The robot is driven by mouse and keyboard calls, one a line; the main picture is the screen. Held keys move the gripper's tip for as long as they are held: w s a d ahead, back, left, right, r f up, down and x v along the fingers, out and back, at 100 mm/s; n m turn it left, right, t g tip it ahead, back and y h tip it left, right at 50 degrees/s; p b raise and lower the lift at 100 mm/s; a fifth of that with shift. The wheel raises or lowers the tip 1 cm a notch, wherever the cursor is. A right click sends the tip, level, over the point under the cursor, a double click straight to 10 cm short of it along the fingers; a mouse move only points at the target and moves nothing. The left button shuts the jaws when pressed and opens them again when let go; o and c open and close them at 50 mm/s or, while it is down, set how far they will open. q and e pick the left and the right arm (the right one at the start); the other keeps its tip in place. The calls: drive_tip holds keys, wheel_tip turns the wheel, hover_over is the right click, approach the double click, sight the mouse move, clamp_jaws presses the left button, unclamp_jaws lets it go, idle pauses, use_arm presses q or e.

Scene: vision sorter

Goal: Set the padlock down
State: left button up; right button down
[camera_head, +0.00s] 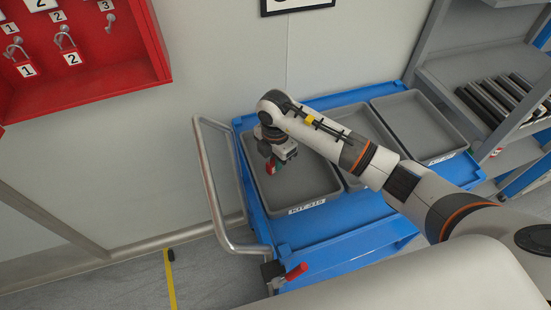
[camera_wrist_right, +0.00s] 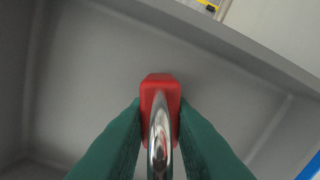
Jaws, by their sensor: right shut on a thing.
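The padlock (camera_wrist_right: 160,88) has a red body and a shiny metal shackle. In the right wrist view it sits between the two green fingers of my right gripper (camera_wrist_right: 160,135), which are shut on it. The shackle points toward the camera. In the head view my right gripper (camera_head: 272,163) points down inside the left grey tray (camera_head: 318,196), with a bit of the red padlock (camera_head: 270,167) showing at the fingertips. I cannot tell whether the padlock touches the tray floor. My left gripper is not in view.
The tray stands on a blue cart (camera_head: 345,232) with a metal handle (camera_head: 212,185) at its left. Two more grey trays, the far one (camera_head: 419,127) empty, stand to the right. A red lockout board (camera_head: 105,78) with hanging padlocks is on the wall. A shelf (camera_head: 482,75) stands at the right.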

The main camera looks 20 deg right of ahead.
drive_tip(key=shift+f, duration=0.35)
drive_tip(key=shift+s, duration=0.1)
drive_tip(key=shift+f, duration=0.2)
drive_tip(key=c, duration=1.3)
unclamp_jaws()
